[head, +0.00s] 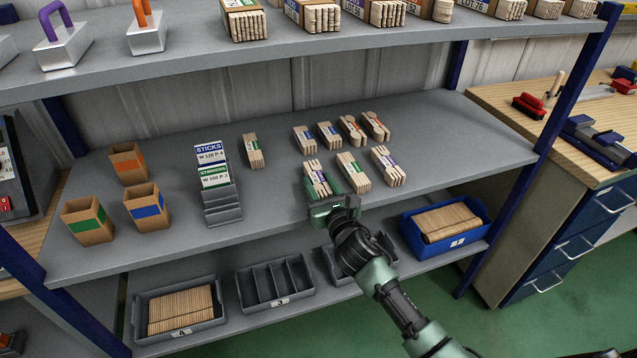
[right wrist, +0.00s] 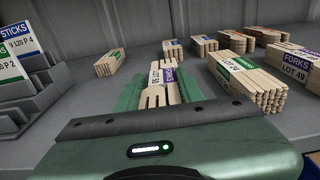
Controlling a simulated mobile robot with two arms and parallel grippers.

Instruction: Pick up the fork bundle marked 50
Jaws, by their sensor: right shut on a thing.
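My right gripper (head: 335,192) is shut on a wooden fork bundle (head: 316,178) with a white and purple label, at the front of the middle shelf. In the right wrist view the fork bundle (right wrist: 163,82) lies between the green fingers (right wrist: 158,92), tines toward me. Its label is turned sideways and I cannot read its number surely. Another purple-labelled fork bundle (right wrist: 294,65), reading FORKS LOT 49, stands to the right; it also shows in the head view (head: 387,167). My left gripper is not in view.
A green-labelled bundle (head: 353,172) stands close right of the held one. Several more bundles (head: 340,132) stand behind. A grey card holder (head: 220,200) and a single bundle (head: 252,151) are to the left. The upper shelf (head: 290,52) hangs above.

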